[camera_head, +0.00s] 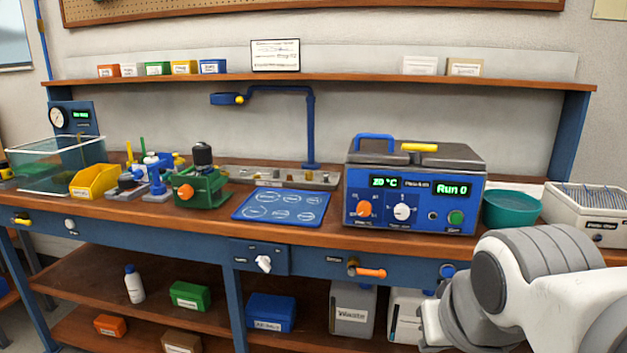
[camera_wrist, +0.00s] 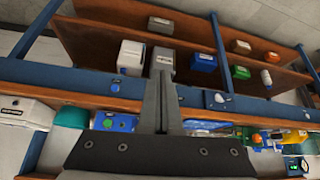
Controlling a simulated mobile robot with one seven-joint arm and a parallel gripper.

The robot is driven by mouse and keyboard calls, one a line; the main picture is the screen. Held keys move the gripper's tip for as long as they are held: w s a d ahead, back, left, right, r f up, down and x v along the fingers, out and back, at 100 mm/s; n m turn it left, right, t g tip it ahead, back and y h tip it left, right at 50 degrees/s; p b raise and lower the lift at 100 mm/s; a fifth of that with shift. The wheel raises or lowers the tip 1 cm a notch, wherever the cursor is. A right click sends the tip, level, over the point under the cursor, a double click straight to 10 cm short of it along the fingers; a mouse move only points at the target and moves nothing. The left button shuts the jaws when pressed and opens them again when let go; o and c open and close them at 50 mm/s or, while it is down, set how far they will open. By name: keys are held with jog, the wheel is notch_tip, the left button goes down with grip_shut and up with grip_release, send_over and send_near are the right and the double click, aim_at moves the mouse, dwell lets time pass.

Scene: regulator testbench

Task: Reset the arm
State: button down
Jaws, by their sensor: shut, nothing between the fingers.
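My arm (camera_head: 535,285) reaches in from the lower right of the head view, in front of the bench's right end. It is bent, with white and grey links. My gripper shows in the wrist view (camera_wrist: 163,62), with its two dark fingers together and nothing between them. It is clear of the things on the bench and shelves there. In the head view I cannot make out the fingers. The wrist view appears upside down, with the lower shelves at the top and the bench below.
The bench holds a blue bath unit (camera_head: 415,200) reading "Run 0", a teal bowl (camera_head: 510,208), a white rack box (camera_head: 590,215), a blue mat (camera_head: 282,206) and a green fixture (camera_head: 203,188). Below are a waste container (camera_head: 352,308) and a blue bin (camera_head: 271,312). Free floor is mostly out of view.

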jog(key=s+f, duration=0.3)
jog(key=s, duration=0.1)
notch_tip(320, 180, up, 25)
jog(key=p, duration=2.4)
jog(key=shift+w+a+f+g, duration=0.2)
jog(key=shift+a+g, duration=0.1)
jog(key=shift+a, duration=0.15)
